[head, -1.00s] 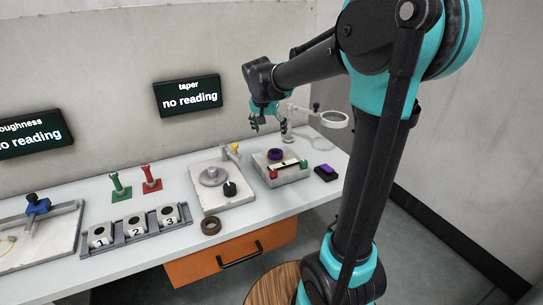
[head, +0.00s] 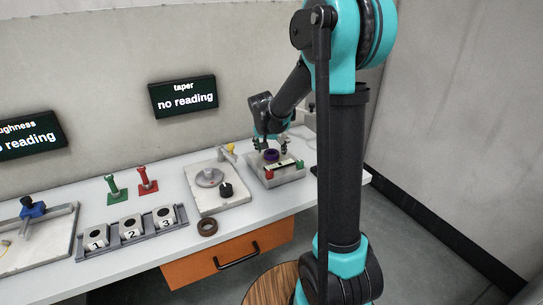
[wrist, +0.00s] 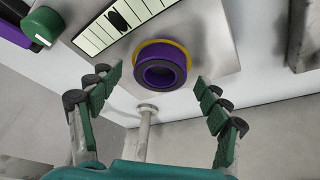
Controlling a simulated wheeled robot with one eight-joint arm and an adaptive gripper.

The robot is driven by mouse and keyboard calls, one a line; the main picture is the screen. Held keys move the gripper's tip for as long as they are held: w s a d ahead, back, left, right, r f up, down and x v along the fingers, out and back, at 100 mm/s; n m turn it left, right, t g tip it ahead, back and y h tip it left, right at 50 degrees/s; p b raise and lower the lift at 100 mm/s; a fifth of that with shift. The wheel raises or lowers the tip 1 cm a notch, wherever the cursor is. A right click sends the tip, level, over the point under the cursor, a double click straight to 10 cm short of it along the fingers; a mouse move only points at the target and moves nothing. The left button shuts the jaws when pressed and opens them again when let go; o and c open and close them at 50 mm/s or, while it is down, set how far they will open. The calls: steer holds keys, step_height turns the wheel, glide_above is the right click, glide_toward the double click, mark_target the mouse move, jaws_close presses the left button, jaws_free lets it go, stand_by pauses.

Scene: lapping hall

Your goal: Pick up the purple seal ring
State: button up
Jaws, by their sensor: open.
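The purple seal ring (wrist: 161,69) sits on the grey block fixture (wrist: 218,40), with a yellow edge showing around its base. In the head view the purple ring (head: 271,155) is on the fixture at the right part of the bench. My gripper (wrist: 158,88) is open and empty, its green-padded fingers apart on either side of the ring in the wrist view. The ring lies a little beyond the fingertips there. In the head view my gripper (head: 270,146) is just above the fixture, near the ring.
A post (wrist: 145,130) stands behind the ring.

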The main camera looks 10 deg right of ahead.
steer(key=shift+c, duration=0.4)
steer(key=c, duration=1.3)
